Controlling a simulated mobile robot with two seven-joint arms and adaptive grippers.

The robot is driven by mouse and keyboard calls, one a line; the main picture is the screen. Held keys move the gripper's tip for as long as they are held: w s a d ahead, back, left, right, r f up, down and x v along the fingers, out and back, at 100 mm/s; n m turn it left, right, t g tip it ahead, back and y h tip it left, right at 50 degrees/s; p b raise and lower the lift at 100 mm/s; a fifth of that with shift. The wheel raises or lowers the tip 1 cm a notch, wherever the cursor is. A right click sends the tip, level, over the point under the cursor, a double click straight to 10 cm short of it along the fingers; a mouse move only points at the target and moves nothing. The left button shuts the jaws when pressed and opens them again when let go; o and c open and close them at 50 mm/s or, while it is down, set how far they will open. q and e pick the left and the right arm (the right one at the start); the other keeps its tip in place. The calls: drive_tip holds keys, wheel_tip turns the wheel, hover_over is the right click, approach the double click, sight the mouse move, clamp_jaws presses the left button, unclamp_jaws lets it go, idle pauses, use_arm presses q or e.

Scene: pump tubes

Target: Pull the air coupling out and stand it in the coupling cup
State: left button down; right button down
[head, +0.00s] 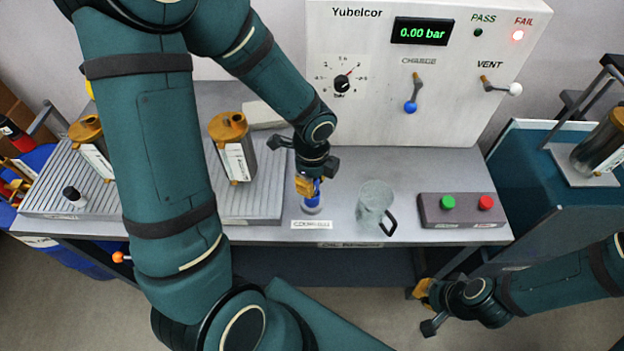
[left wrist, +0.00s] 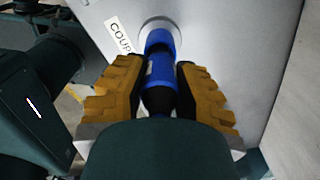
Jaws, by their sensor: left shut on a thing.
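The blue air coupling (left wrist: 160,68) with a black rear end is between the orange fingers of my left gripper (left wrist: 158,85), which is shut on it. In the head view, my left gripper (head: 310,184) points down at the bench front, and the coupling's blue lower part (head: 316,188) shows beside the fingers. The pale round coupling cup (head: 312,207) is directly below, behind a label. In the left wrist view the coupling's far end is at the cup's mouth (left wrist: 152,27); how deep it sits is hidden. My right gripper (head: 428,306) is off the bench at lower right, its opening unclear.
A clear mug (head: 375,204) stands close right of the cup. A button box (head: 461,209) is farther right. Metal tubes with orange caps (head: 232,148) stand on the ridged tray (head: 262,205) to the left. The test panel (head: 440,118) with levers rises behind.

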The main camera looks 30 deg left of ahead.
use_arm(q)
drive_tip(key=shift+f+b, duration=0.45)
drive_tip(key=shift+f, duration=0.15)
drive_tip(key=c, duration=0.8)
unclamp_jaws()
drive_tip(key=shift+r, duration=0.1)
wheel_tip(320, 180, up, 12)
